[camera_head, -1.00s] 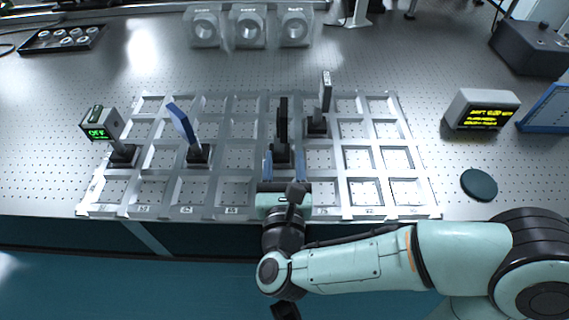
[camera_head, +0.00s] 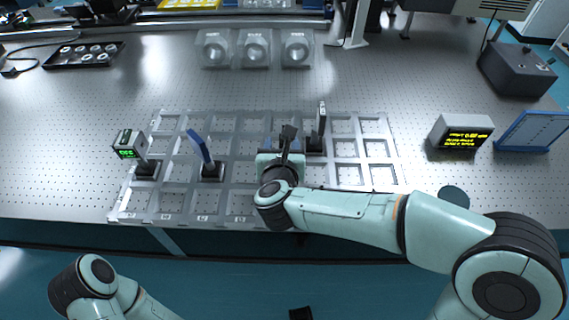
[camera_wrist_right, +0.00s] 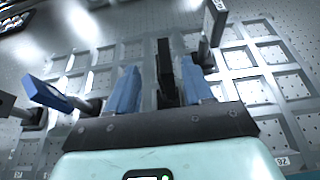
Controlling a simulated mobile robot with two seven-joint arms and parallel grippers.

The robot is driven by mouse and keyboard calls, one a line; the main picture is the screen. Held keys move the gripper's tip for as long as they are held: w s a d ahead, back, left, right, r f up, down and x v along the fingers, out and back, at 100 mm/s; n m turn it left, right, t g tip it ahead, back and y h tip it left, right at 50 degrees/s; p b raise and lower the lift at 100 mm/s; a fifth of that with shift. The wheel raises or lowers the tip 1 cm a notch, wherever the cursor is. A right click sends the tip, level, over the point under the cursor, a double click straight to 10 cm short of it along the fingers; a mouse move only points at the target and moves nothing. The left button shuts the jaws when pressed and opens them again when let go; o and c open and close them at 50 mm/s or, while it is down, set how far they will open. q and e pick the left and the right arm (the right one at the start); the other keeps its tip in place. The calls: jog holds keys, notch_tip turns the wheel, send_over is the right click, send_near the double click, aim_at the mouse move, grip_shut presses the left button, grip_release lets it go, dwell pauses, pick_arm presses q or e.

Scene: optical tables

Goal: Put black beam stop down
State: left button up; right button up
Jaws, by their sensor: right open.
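The black beam stop (camera_wrist_right: 164,72) stands upright on the grey grid rack (camera_head: 148,205), between the two blue fingers of my right gripper (camera_wrist_right: 159,68). Gaps show between it and both fingers, so the gripper is open around it. In the head view, only the top of the beam stop (camera_head: 289,132) clearly shows above my right gripper (camera_head: 282,145); its base is hidden. My left arm shows at the lower left of the head view, but its gripper is out of view.
In the rack, a grey plate on a post (camera_head: 321,122) stands close right of my gripper. A blue plate (camera_head: 200,147) and a green-display device (camera_head: 130,143) stand to the left. A yellow-text display (camera_head: 461,132) and dark green disc (camera_head: 454,196) are right of the rack.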

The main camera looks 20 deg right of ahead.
jog(key=x, duration=0.7)
jog(key=shift+w+d, duration=0.3)
jog(key=shift+d, duration=0.1)
grip_shut()
jog(key=shift+r, duration=0.1)
dwell(1.0)
